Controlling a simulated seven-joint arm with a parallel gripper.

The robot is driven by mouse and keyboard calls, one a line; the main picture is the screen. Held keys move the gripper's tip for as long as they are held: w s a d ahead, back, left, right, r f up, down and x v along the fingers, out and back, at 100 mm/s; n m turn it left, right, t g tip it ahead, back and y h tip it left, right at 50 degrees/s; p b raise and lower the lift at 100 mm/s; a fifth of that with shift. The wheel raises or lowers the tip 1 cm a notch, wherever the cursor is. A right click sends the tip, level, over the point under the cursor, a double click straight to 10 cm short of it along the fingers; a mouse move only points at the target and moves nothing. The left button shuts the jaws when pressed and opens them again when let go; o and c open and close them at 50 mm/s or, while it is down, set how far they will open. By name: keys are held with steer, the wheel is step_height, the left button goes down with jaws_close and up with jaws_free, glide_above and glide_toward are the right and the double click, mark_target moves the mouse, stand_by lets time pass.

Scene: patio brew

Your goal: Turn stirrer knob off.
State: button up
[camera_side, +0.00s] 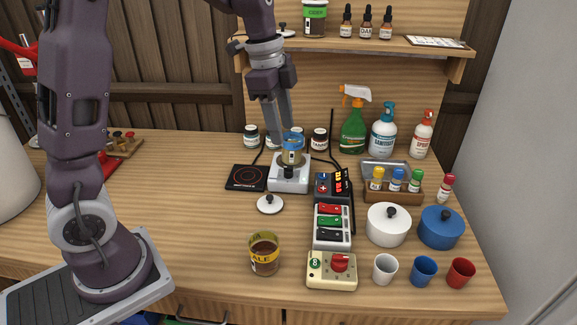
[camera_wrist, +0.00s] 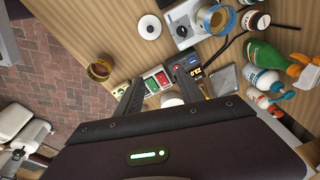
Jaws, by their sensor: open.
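The stirrer (camera_side: 289,184) is a silver-white box on the table with a dark knob (camera_side: 288,172) on its front. It also shows at the top of the wrist view (camera_wrist: 178,17), with its knob (camera_wrist: 182,31) facing my side. A glass jar with a blue rim (camera_side: 292,156) stands on the stirrer's plate. My gripper (camera_side: 282,138) is open and empty, pointing down close to the jar in the side view. In the wrist view its two fingers (camera_wrist: 155,84) are spread, apart from the knob. The knob's setting is too small to read.
A black hotplate (camera_side: 246,178) sits left of the stirrer and a white lid (camera_side: 269,204) in front. An amber jar (camera_side: 264,257) is nearer the front. The table's left middle is clear.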

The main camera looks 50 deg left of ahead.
mark_target(289, 167)
steer(key=w+a+f+m, duration=0.1)
steer(key=w+f+m, duration=0.1)
steer(key=f, duration=0.1)
steer(key=w+a+f+m+g, duration=0.1)
steer(key=w+a+f, duration=0.1)
steer(key=f, duration=0.1)
steer(key=w+a+f+m+y, duration=0.1)
steer(key=w+a+f+m, duration=0.1)
steer(key=f, duration=0.1)
steer(key=shift+w+a+f+m+g, duration=0.2)
steer(key=shift+a+f+m+g, duration=0.05)
steer(key=shift+f+m+g, duration=0.05)
step_height(289, 167, down, 8)
steer(key=shift+w+a+r, duration=0.1)
steer(key=shift+r, duration=0.1)
jaws_close()
